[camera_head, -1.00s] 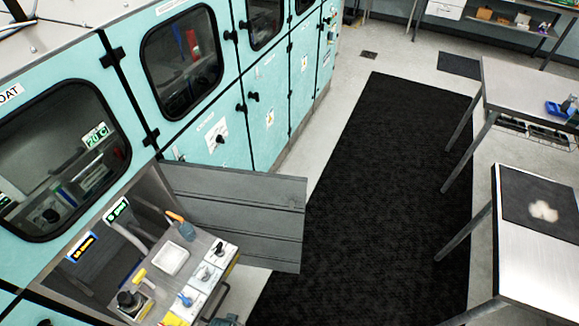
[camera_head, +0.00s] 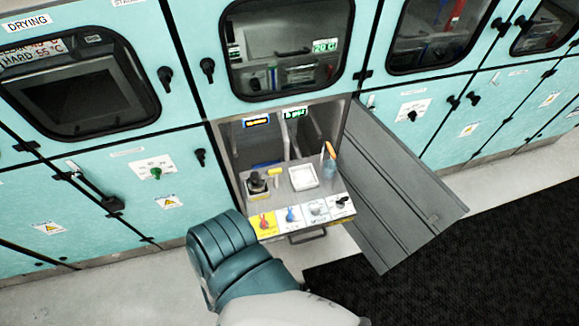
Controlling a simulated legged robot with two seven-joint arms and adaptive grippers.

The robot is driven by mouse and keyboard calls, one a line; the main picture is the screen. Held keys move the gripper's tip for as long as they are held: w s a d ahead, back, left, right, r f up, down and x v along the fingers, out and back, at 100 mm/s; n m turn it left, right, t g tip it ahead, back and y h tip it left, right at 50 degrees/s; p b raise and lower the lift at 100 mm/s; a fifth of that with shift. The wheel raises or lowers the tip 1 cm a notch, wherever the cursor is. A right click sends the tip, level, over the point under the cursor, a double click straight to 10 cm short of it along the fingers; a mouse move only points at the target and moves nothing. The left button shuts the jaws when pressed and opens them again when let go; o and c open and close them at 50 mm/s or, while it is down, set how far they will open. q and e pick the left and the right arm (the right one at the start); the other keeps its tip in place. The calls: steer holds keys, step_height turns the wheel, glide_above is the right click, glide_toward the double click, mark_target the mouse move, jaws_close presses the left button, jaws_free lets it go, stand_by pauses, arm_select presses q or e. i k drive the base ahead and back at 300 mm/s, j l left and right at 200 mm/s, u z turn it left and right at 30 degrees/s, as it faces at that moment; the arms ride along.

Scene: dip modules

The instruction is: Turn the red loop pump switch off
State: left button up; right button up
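A small red switch (camera_head: 264,221) sits on a yellow plate at the left end of a row of switches on the front of the pulled-out control panel. I cannot read its label or tell its setting. Beside it to the right are a blue switch (camera_head: 291,214), a pale grey switch (camera_head: 317,207) and a black switch (camera_head: 342,202). A teal and white part of my own arm rises from the bottom centre, its teal part in front of the cabinet just left of the panel. Neither gripper shows in the view.
An open grey cabinet door (camera_head: 400,185) juts out to the right of the panel. On the panel top are a black knob (camera_head: 257,184), a white tray (camera_head: 303,177) and an orange-handled tool (camera_head: 329,160). Teal cabinets line the back; a black mat (camera_head: 470,270) lies at lower right.

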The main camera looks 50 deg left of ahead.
mark_target(263, 221)
steer(key=u, duration=2.2)
